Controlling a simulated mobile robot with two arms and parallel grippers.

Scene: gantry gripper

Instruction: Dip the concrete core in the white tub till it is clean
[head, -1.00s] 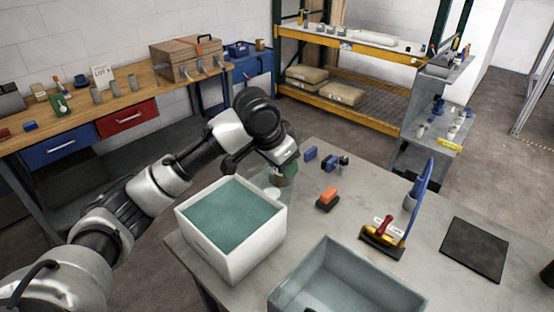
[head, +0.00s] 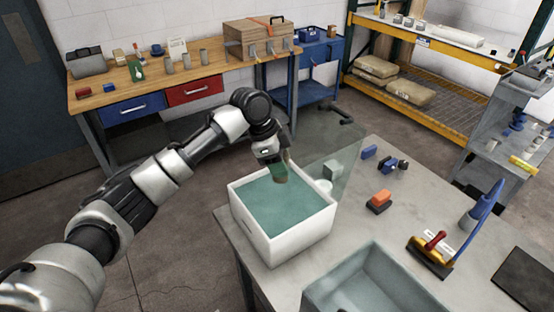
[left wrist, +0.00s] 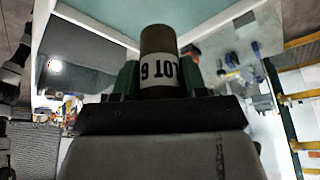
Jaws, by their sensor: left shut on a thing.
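The white tub (head: 302,243) stands at the left end of the grey table, filled with teal liquid (head: 280,210). My left gripper (head: 279,170), with green fingers, is above the tub's far part. It is shut on the concrete core (left wrist: 157,45), a brownish-grey cylinder with a white label reading "LOT" and a digit, upside down in the left wrist view. In the head view the core is mostly hidden by the fingers. I cannot tell whether its lower end touches the liquid. My right gripper is not in view.
A grey open basin (head: 335,277) sits right of the tub. A clear panel (head: 345,150) stands behind the tub.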

